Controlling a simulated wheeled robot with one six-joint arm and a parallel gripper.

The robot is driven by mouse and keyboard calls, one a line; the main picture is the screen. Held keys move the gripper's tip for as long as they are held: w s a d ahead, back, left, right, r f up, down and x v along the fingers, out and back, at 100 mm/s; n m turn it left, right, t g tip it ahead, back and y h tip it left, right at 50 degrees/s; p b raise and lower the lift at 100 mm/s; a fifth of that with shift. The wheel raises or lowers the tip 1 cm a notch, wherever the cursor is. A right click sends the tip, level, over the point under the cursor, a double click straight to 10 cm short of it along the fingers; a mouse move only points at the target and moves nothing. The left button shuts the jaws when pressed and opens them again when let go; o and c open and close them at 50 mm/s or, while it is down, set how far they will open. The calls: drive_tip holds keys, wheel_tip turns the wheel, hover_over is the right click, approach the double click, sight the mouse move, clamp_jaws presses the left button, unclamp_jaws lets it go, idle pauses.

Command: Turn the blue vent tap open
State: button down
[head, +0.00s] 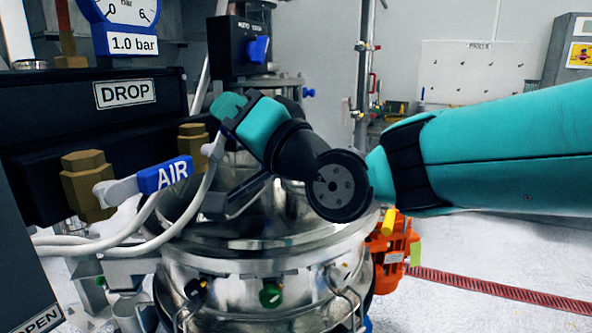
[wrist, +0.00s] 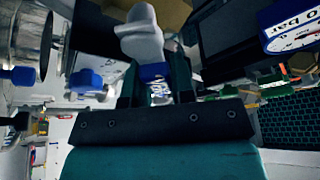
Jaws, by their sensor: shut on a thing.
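The vent tap's grey lever (head: 214,147) stands beside a brass valve body on the black panel in the head view. In the wrist view the grey lever (wrist: 141,38) runs into a blue handle (wrist: 153,72) with white lettering, partly hidden between my fingers. My gripper (head: 229,128) reaches in from the right and is shut on this blue handle; its fingers also show in the wrist view (wrist: 156,88). My wrist hides most of the handle in the head view.
A similar blue AIR tap (head: 166,176) sits to the left on its own brass body. White hoses (head: 135,245) loop below. The steel sifter (head: 260,262) stands under my wrist. A black box with a blue knob (head: 258,49) stands behind.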

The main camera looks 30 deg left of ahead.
sight(218, 141)
drive_tip(key=n+g+b, duration=0.1)
drive_tip(key=n+b, duration=0.1)
drive_tip(key=s+n+g+b, duration=0.1)
drive_tip(key=n+b, duration=0.1)
drive_tip(key=b, duration=0.1)
drive_tip(key=n+g+y+b, duration=0.1)
drive_tip(key=n+b, duration=0.1)
drive_tip(key=b, duration=0.1)
drive_tip(key=shift+s+d, duration=0.15)
drive_tip(key=shift+s, duration=0.2)
drive_tip(key=n+g+b, duration=0.1)
drive_tip(key=n, duration=0.1)
drive_tip(key=s+n+g+b, duration=0.1)
drive_tip(key=n+b, duration=0.1)
drive_tip(key=r+n+b, duration=0.1)
drive_tip(key=n+b, duration=0.1)
drive_tip(key=shift+s+d+g, duration=0.15)
drive_tip(key=shift+s+g, duration=0.25)
drive_tip(key=shift+r, duration=0.1)
drive_tip(key=c, duration=1)
unclamp_jaws()
drive_tip(key=shift+o, duration=0.2)
drive_tip(key=b+v, duration=0.6)
drive_tip(key=v, duration=1.1)
drive_tip(key=shift+d, duration=0.2)
drive_tip(key=shift+w, duration=0.1)
